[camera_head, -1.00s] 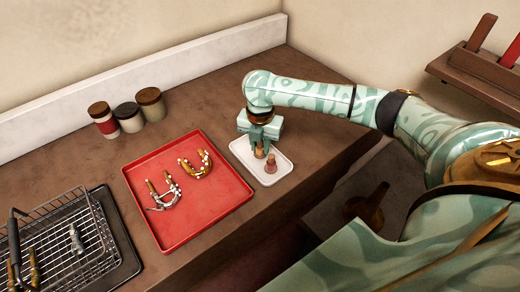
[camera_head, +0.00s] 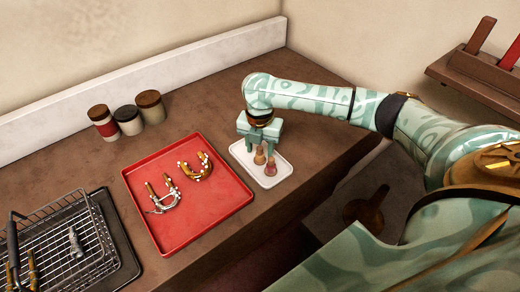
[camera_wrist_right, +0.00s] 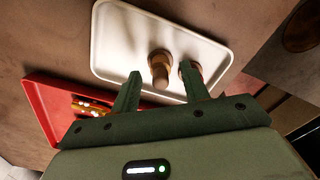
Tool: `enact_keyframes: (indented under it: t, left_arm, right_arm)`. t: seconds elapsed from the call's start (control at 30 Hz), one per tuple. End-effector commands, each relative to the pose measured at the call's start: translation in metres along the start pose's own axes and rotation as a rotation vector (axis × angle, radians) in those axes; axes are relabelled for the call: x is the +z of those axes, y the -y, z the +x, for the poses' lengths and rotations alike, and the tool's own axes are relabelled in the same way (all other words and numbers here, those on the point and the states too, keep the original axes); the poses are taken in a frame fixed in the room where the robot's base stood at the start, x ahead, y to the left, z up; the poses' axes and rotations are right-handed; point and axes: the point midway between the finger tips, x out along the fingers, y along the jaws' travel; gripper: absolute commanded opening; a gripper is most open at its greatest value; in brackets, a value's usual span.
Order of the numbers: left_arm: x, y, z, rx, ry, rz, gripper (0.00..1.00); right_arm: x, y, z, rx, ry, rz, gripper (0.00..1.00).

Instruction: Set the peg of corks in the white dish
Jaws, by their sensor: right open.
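The white dish (camera_head: 241,153) lies on the brown bench, and it also shows in the wrist view (camera_wrist_right: 110,40). Two small cork-topped pegs stand in it. The tan-brown peg (camera_head: 259,156) is upright in the wrist view (camera_wrist_right: 160,66), between the lines of my fingers. The second, redder peg (camera_head: 271,167) stands beside it and is partly hidden by a finger in the wrist view. I cannot tell which is the task's peg. My right gripper (camera_head: 262,147) is open above the dish, with its fingers apart and nothing held. My left gripper is out of view.
A red tray (camera_head: 226,198) with brass and silver U-shaped horn parts (camera_head: 195,172) lies left of the dish. A wire basket (camera_head: 75,262) stands at the front left. Several lidded jars (camera_head: 127,117) stand at the back. The bench's right edge is close to the dish.

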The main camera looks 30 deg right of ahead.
Motion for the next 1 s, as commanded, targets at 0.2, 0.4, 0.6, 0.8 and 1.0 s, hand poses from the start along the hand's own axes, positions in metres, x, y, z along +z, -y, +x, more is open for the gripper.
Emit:
enact_keyframes:
  t: [0.2,0.4,0.6,0.8,1.0]
  left_arm:
    - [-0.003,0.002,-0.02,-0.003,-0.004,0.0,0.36]
    - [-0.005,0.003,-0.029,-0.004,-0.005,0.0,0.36]
    - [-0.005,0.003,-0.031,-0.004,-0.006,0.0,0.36]
    - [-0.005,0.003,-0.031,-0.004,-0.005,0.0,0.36]
    - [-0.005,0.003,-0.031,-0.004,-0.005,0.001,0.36]
  right_arm:
    - [0.001,-0.001,-0.058,0.004,0.003,0.0,0.45]
    - [0.001,0.0,-0.093,0.003,0.001,0.001,0.45]
    - [0.0,0.0,-0.104,0.0,0.0,0.001,0.45]
    - [0.0,0.0,-0.104,0.0,0.0,0.001,0.45]
    - [0.0,0.0,-0.104,0.0,-0.001,0.001,0.45]
